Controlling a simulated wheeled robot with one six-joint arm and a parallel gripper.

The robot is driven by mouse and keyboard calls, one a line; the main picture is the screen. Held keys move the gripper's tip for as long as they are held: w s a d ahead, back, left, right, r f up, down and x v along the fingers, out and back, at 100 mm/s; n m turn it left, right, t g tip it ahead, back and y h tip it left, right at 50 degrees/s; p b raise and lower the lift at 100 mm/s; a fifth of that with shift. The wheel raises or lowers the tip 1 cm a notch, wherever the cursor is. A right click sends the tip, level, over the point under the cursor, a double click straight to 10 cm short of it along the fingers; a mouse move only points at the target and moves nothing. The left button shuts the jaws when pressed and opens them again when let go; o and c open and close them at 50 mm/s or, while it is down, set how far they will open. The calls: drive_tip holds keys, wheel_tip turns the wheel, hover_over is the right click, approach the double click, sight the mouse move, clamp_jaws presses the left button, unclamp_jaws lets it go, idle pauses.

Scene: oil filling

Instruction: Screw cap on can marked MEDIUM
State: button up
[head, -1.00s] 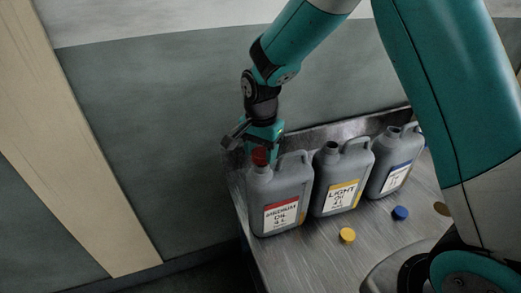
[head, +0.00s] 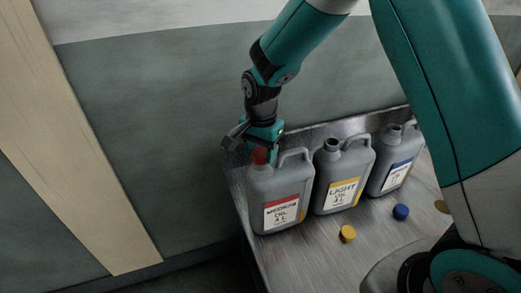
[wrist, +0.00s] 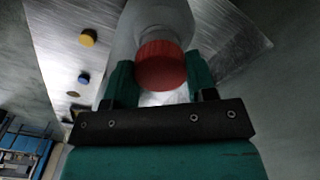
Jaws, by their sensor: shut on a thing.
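The grey can marked MEDIUM (head: 281,198), with a red label band, stands upright at the left of the metal table. The red cap (head: 260,156) is at the can's neck. My gripper (wrist: 160,82) is shut on the red cap, one teal finger on each side of it in the wrist view. The red cap (wrist: 160,66) covers the can's mouth there, so the thread is hidden and I cannot tell how far it is screwed down. In the head view my gripper (head: 263,146) comes from behind the neck.
The grey LIGHT can (head: 342,182) stands right of the MEDIUM can, its mouth open. A third can (head: 394,165) with a blue label stands further right, also open. A yellow cap (head: 347,233) and a blue cap (head: 401,212) lie on the metal table (head: 310,255) in front.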

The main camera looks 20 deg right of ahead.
drive_tip(key=shift+f+b, duration=0.5)
drive_tip(key=shift+f, duration=0.35)
idle(0.4)
drive_tip(key=o, duration=1)
drive_tip(key=shift+c, duration=0.2)
drive_tip(key=shift+r, duration=0.1)
